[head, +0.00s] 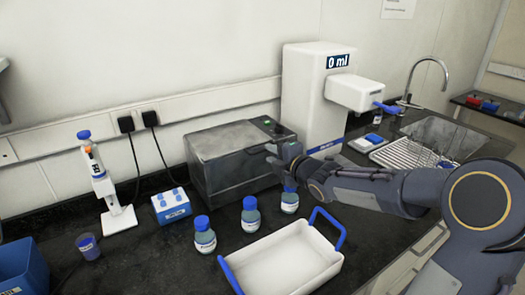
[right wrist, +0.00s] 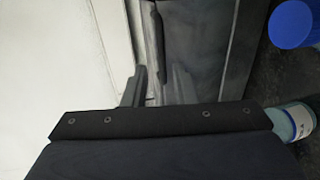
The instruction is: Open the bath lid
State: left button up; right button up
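The bath (head: 228,160) is a dark grey metal box on the counter in the middle of the head view. Its lid (head: 232,138) lies flat across the top and looks closed. My right gripper (head: 280,158) is at the bath's right front edge. In the right wrist view, my right gripper's two fingers (right wrist: 155,88) show with a narrow gap, in line with a dark bar (right wrist: 155,40) that looks like the lid's handle. I cannot tell whether they touch or grip it. My left gripper is not in view.
Blue-capped bottles (head: 250,215) stand close in front of the bath. A white tray with blue handles (head: 285,262) lies nearer. A white dispenser (head: 310,95) stands behind right. A blue box (head: 171,206) and a pipette stand (head: 118,218) are to the left.

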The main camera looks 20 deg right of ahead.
aim_at(263, 150)
jog(key=x, duration=0.6)
jog(key=shift+s, duration=0.1)
grip_shut()
